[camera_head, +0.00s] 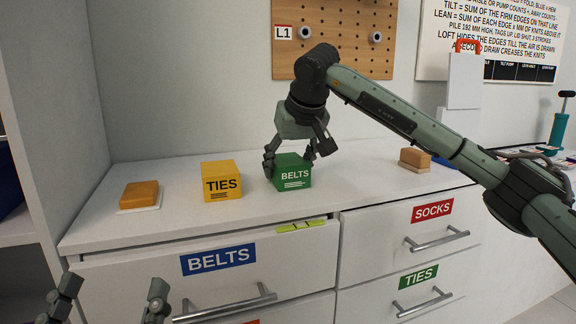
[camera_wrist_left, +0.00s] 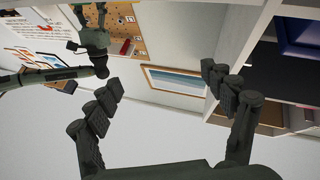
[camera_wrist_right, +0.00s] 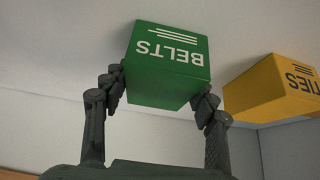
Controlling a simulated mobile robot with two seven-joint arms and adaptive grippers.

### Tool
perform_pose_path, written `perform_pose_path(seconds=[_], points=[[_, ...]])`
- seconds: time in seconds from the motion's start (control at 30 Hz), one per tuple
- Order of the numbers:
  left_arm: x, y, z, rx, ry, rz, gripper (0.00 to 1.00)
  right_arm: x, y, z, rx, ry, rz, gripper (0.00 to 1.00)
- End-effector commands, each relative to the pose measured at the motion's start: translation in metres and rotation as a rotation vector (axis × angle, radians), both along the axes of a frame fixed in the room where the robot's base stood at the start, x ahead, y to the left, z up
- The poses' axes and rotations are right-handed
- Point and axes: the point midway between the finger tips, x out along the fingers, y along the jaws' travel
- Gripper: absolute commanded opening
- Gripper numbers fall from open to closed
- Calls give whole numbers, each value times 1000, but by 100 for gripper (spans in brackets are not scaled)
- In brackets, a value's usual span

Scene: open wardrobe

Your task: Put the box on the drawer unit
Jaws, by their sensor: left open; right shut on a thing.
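A green box labelled BELTS (camera_head: 291,173) is at the top of the white drawer unit (camera_head: 330,179), right of a yellow box labelled TIES (camera_head: 221,181). My right gripper (camera_head: 288,158) comes down from above and is shut on the green box. In the right wrist view the green box (camera_wrist_right: 169,66) sits between both fingers, with the yellow box (camera_wrist_right: 275,90) beside it. The box's underside appears at or very near the unit's top; I cannot tell if it touches. My left gripper (camera_head: 108,305) is open and empty, low in front of the unit; its fingers also show in the left wrist view (camera_wrist_left: 170,95).
An orange block (camera_head: 139,194) lies on a pale pad at the left end of the top. Another small block (camera_head: 415,158) is at the right. The drawer labelled BELTS (camera_head: 210,283) has a bar handle. A pegboard (camera_head: 338,40) hangs behind.

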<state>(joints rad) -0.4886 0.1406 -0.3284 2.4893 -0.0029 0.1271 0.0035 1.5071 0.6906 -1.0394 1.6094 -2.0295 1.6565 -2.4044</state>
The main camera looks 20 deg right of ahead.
Motion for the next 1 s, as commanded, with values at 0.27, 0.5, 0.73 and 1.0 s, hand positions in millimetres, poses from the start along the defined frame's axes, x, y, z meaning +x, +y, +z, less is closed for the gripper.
perform_pose_path(seconds=[0.27, 0.5, 0.73, 1.0], points=[[0, 0, 1, -2, -6, 0, 82, 0, 0, -2, 0, 1, 0, 79], [0, 0, 1, -2, -5, 0, 82, 0, 0, -1, 0, 0, 0, 79], [3, -1, -1, 8, 25, -1, 82, -12, 0, 22, 0, -3, 1, 79], [6, -6, -18, 45, 137, -12, 82, -44, -2, 72, 0, -3, 0, 79]])
